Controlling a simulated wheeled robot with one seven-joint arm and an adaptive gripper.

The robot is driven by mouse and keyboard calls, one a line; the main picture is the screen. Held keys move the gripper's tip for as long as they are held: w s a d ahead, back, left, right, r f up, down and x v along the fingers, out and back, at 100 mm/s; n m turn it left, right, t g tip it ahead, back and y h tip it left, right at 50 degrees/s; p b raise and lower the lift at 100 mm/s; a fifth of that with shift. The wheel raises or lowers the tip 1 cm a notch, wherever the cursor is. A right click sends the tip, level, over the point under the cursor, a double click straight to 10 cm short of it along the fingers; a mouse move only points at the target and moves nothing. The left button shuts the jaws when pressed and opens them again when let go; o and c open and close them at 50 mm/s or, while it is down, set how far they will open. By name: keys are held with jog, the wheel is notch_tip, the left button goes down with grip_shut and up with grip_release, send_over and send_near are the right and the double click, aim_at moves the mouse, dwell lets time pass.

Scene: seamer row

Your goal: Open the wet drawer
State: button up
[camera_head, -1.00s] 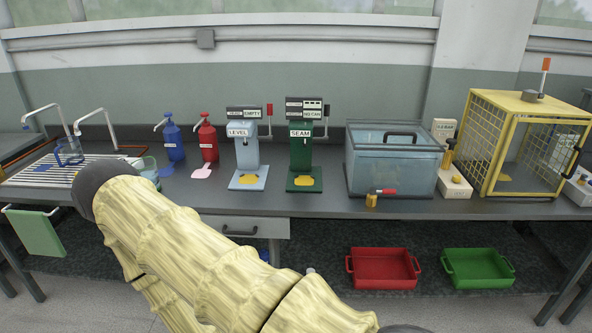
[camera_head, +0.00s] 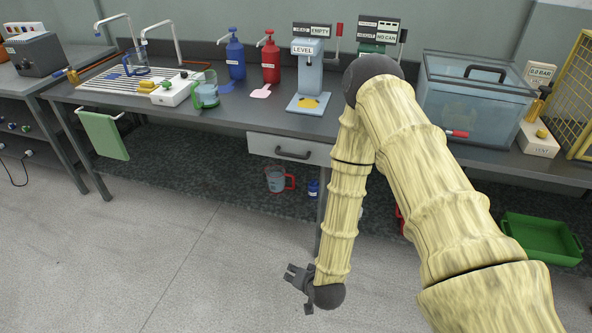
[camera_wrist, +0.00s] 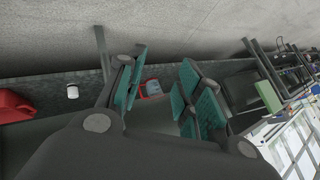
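The drawer (camera_head: 264,144) is a pale front under the middle of the grey bench, with a dark bar handle (camera_head: 293,154). It looks shut, and I see no label on it. My gripper (camera_head: 298,284) hangs low over the floor, in front of and well below the drawer, touching nothing. In the wrist view my gripper (camera_wrist: 162,92) shows its teal finger pads wide apart with nothing held. I cannot make out the drawer handle in the wrist view.
Below the drawer stand a jug with a red handle (camera_head: 276,180) and a small blue bottle (camera_head: 313,188). A green towel (camera_head: 103,135) hangs at left. A green crate (camera_head: 541,238) sits low right. Floor in front is clear.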

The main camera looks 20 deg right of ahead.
jog(key=w+r+m+t+b, duration=0.3)
jog(key=w+m+t+b, duration=0.15)
jog(key=w, duration=0.85)
jog(key=m+t+h+b, duration=0.4)
jog(key=m+t+h, duration=0.1)
jog(key=m+t, duration=0.25)
send_near(291, 159)
jog(key=s+a+r, duration=0.1)
jog(key=s+r, duration=0.4)
jog(key=shift+m+g, duration=0.3)
jog(key=shift+g, duration=0.1)
jog(key=x, duration=0.9)
jog(key=shift+w+a, duration=0.1)
jog(key=shift+w, duration=0.3)
grip_shut()
